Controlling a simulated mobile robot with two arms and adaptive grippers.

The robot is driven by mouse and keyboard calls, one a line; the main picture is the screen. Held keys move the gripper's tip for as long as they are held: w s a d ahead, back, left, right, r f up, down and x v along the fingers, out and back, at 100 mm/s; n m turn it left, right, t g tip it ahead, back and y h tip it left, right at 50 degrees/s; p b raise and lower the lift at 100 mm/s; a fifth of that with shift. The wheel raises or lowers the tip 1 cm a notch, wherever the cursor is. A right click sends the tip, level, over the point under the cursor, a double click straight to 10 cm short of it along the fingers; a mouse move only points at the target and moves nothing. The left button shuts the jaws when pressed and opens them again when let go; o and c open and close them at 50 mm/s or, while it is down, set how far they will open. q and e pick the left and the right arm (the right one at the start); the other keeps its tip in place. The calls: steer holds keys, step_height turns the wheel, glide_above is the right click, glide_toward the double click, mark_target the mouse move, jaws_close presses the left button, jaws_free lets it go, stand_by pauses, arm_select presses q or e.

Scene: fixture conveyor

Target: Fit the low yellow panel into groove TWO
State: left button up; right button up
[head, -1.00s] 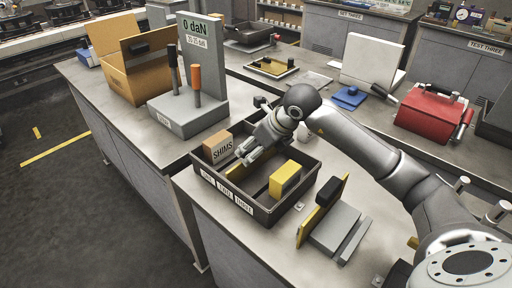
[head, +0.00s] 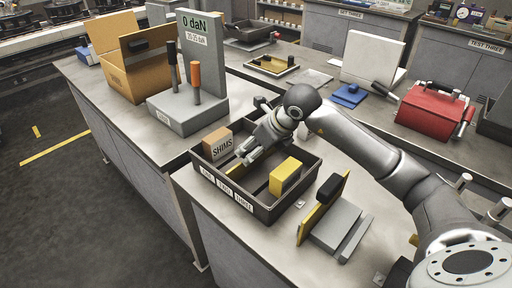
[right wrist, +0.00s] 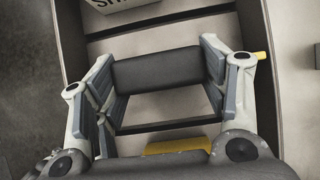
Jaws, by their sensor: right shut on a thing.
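My right gripper (head: 245,155) reaches down into a dark tray (head: 262,214) with front labels that seem to read ONE, TWO, THREE. In the right wrist view its fingers (right wrist: 158,80) are shut on the ends of a black grip (right wrist: 157,67). A sliver of the low yellow panel (head: 232,164) shows beside the fingers in the head view; a yellow end (right wrist: 260,55) also shows past a finger in the wrist view. The panel lies between the SHIMS box and a yellow block, around the middle groove. Whether it is seated is hidden. My left gripper is out of view.
The SHIMS box (head: 217,144) and yellow block (head: 285,176) flank the gripper in the tray. Right of the tray, another yellow panel (head: 312,218) with a black grip stands against grey blocks (head: 338,226). A gauge stand (head: 188,112) stands behind left.

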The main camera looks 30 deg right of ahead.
steer(key=o, duration=1.2)
